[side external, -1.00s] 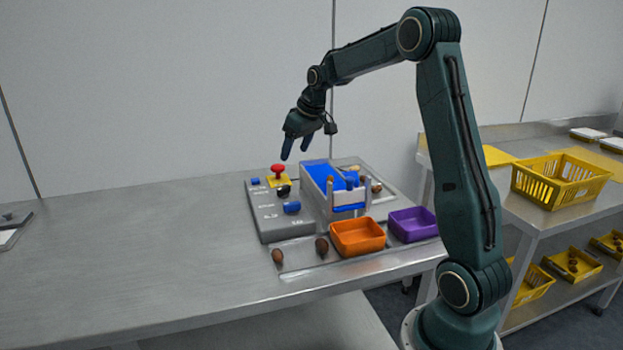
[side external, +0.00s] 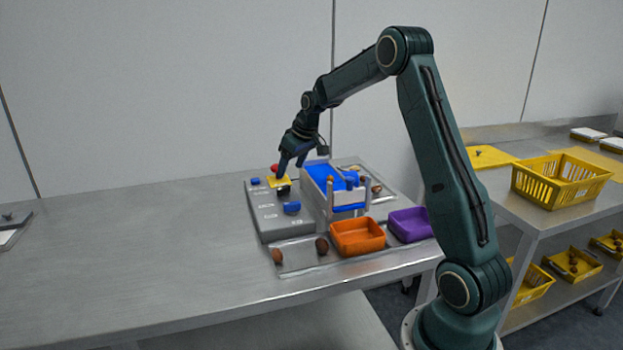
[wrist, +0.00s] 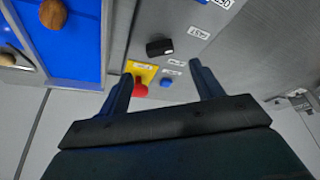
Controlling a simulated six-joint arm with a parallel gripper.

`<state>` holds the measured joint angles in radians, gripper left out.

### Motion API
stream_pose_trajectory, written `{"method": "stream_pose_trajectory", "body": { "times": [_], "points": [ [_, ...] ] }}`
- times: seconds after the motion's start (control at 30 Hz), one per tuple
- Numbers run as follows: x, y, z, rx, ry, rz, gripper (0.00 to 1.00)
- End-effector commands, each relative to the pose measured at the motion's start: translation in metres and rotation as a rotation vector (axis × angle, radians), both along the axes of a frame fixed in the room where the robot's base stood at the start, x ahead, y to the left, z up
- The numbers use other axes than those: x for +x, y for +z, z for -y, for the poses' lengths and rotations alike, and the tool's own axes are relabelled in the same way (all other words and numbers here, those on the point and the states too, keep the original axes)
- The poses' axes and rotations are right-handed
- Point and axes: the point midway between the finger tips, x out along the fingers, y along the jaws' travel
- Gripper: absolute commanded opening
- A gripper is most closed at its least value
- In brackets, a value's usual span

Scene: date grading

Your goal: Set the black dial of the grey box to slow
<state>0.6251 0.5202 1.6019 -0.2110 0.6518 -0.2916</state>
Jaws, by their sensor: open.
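The grey box (side external: 262,222) stands on the steel table in the side view, and its top (wrist: 187,57) shows in the wrist view. Its black dial (side external: 284,189) sits behind the blue knob. In the wrist view the black dial (wrist: 158,48) lies just beyond my fingertips, with a pale mark at its right end. My gripper (side external: 291,165) is open and empty, pointing down above the back part of the box, close to the dial. In the wrist view my gripper (wrist: 160,70) has its fingers spread, with the dial ahead between them.
A red button (wrist: 140,91) on a yellow plate (wrist: 142,71) and a small blue button (wrist: 167,84) sit near the fingers. A blue knob (side external: 291,207) is in front of the dial. The blue-bedded machine (side external: 318,196), orange tray (side external: 358,252) and purple tray (side external: 412,238) stand right.

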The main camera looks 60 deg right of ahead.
Motion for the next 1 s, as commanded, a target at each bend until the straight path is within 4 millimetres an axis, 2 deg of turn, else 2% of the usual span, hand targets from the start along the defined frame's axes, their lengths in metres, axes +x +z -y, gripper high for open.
{"method": "stream_pose_trajectory", "body": {
  "times": [0.3, 0.5, 0.97, 1.0],
  "points": [
    [0.018, -0.046, 0.003, 0.001, 0.000, -0.003, 0.65],
    [0.026, -0.064, 0.004, 0.001, 0.000, -0.002, 0.65],
    [0.030, -0.072, 0.005, 0.000, 0.000, 0.000, 0.65],
    [0.030, -0.072, 0.005, 0.000, 0.000, 0.000, 0.62]
  ]
}}
